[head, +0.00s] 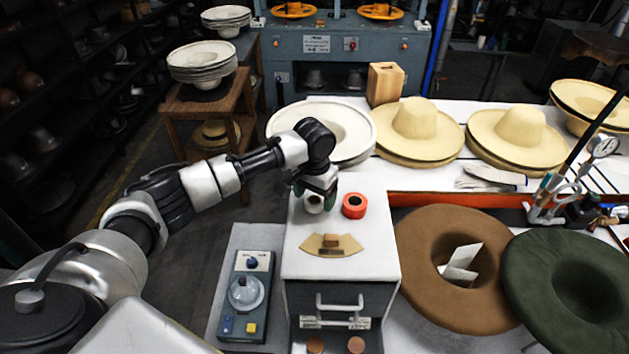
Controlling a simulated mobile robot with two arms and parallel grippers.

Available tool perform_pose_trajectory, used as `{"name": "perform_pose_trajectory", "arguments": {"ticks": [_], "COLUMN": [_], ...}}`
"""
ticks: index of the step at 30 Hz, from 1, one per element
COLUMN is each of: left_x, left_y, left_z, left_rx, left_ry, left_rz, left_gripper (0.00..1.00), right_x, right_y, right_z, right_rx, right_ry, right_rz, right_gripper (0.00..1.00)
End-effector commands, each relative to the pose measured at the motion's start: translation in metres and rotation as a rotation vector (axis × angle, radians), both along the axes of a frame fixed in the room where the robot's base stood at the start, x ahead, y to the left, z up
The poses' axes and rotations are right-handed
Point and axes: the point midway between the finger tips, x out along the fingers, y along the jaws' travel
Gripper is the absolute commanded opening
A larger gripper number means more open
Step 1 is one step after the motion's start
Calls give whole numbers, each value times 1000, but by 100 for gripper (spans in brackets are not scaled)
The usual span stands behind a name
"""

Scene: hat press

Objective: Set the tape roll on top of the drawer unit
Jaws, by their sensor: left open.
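The white drawer unit (375,262) stands at the centre front, with a metal handle on its front. An orange-red tape roll (354,206) lies flat on its top, near the back edge. A small white roll (314,205) sits just left of it, also at the top surface. My left gripper (314,194) is open, pointing down with its fingers around or just above the white roll; exact contact is hard to tell. My right gripper is not in view.
A tan curved piece with a small block (331,240) lies on the unit's top. A blue control box (245,296) stands to the left. Brown (420,240) and green (535,270) hats lie to the right. Straw hats (420,125) stand on the table behind.

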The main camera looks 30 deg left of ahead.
Motion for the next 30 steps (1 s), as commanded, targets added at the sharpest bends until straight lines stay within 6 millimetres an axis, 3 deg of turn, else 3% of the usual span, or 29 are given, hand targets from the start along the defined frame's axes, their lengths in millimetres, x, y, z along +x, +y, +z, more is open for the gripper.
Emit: {"name": "perform_pose_trajectory", "arguments": {"ticks": [15, 21, 30], "left_x": [1, 0, 0], "left_y": [1, 2, 2], "left_z": [97, 112, 114], "left_rx": [-1, -1, 0], "left_ry": [-3, 0, 1], "left_rz": [0, 1, 1], "left_gripper": [76, 76, 76], "right_x": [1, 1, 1], "right_y": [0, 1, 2], "right_z": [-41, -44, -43], "right_rx": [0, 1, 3], "right_ry": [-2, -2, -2], "right_rz": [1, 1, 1], "right_gripper": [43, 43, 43]}}
